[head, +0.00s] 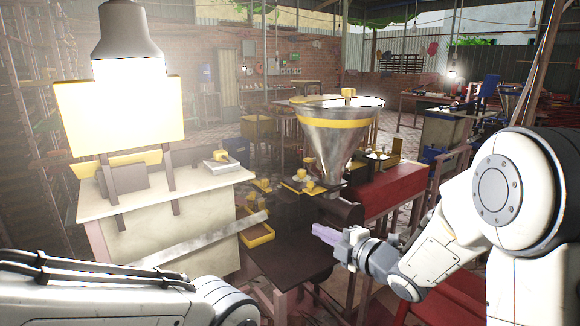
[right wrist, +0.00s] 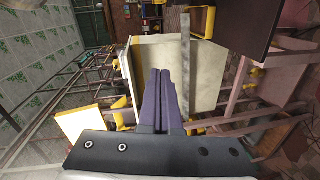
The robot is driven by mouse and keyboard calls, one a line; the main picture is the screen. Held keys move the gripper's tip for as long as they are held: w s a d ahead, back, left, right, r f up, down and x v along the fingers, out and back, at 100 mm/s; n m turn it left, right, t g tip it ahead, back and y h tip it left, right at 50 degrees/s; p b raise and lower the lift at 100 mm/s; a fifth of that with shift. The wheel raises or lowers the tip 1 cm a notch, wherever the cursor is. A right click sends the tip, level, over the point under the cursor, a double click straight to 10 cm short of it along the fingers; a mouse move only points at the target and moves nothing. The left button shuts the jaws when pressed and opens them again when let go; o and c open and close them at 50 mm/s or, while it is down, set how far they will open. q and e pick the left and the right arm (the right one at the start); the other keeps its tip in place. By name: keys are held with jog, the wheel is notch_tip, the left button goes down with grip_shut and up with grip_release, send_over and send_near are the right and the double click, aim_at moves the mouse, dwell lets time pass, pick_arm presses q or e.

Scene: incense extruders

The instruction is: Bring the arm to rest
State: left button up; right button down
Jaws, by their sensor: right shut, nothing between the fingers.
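My right gripper (head: 326,236) reaches in from the right in the head view, its purple fingers pointing left above the dark low table. In the right wrist view its two fingers (right wrist: 164,92) lie side by side, closed, with nothing between them. My right arm (head: 470,215) is bent at the right side of the head view. My left arm (head: 90,290) crosses the lower left corner; its gripper is out of the picture.
The dark table (head: 290,252) lies below. A pale cabinet (head: 165,215) stands left, with a yellow tray (head: 258,238) beside it. A lamp (head: 127,45) hangs upper left.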

jog(key=s+a+r+m+g+h+p, duration=0.1)
jog(key=s+m+g+h+p, duration=0.3)
jog(key=s, duration=1.3)
jog(key=s+a+r+m+g+h+p, duration=0.1)
jog(key=s+r+m+g+h+p, duration=0.2)
jog(key=s+m+g+p, duration=0.5)
jog(key=s+m+g+h, duration=0.1)
jog(key=s+m, duration=0.3)
jog(key=s, duration=0.5)
jog(key=shift+s+a, duration=0.25)
jog(key=shift+a, duration=0.05)
